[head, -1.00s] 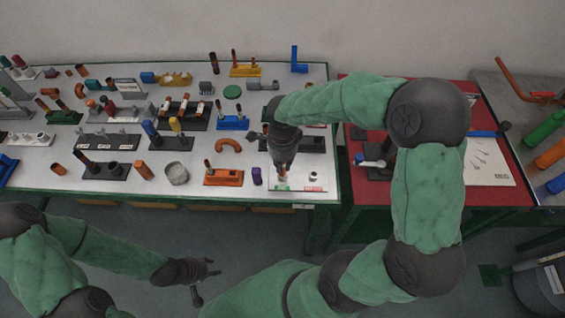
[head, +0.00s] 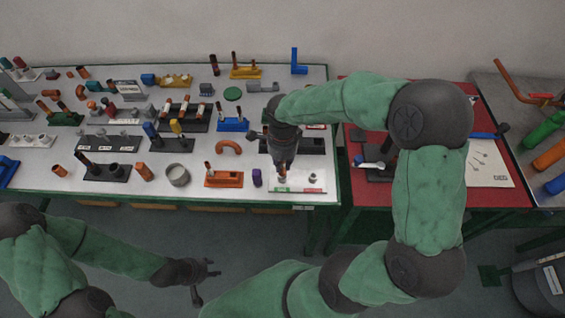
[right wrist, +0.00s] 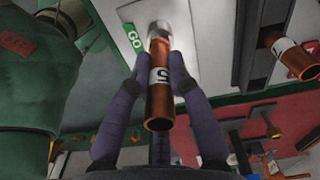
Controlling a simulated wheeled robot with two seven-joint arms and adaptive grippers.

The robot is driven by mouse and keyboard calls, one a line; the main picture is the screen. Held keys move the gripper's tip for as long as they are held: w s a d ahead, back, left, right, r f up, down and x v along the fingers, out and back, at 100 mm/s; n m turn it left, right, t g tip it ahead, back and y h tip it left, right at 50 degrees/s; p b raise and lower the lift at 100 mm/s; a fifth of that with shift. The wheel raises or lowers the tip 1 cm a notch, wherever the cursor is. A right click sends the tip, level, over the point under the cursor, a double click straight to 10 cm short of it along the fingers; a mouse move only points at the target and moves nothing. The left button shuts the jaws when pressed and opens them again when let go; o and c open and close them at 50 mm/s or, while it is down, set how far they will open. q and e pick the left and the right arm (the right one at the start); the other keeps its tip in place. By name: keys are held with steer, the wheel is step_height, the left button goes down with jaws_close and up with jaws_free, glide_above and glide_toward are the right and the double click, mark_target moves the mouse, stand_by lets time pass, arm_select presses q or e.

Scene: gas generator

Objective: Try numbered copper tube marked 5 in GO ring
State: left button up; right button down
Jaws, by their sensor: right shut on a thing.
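The copper tube marked 5 (right wrist: 160,90) has a white band with a dark 5. My right gripper (right wrist: 160,64) is shut on it, one finger on each side. The tube's far end meets the silver GO ring (right wrist: 159,27) beside the green GO label (right wrist: 134,39); how deep it sits inside I cannot tell. In the head view my right gripper (head: 282,172) points down over the white gauge plate (head: 298,189) at the table's front right. A second ring (head: 312,178) stands on the plate to the right. My left gripper (head: 205,268) is empty, low in front of the table.
An orange stand (head: 223,180) and a purple piece (head: 257,178) stand left of the plate. A black rack (right wrist: 262,40) with another numbered copper tube (right wrist: 295,58) is close by in the wrist view. The red table (head: 345,190) lies to the right.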

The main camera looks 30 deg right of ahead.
steer(key=shift+r+p, duration=1.3)
steer(key=shift+r, duration=0.75)
steer(key=shift+f, duration=0.1)
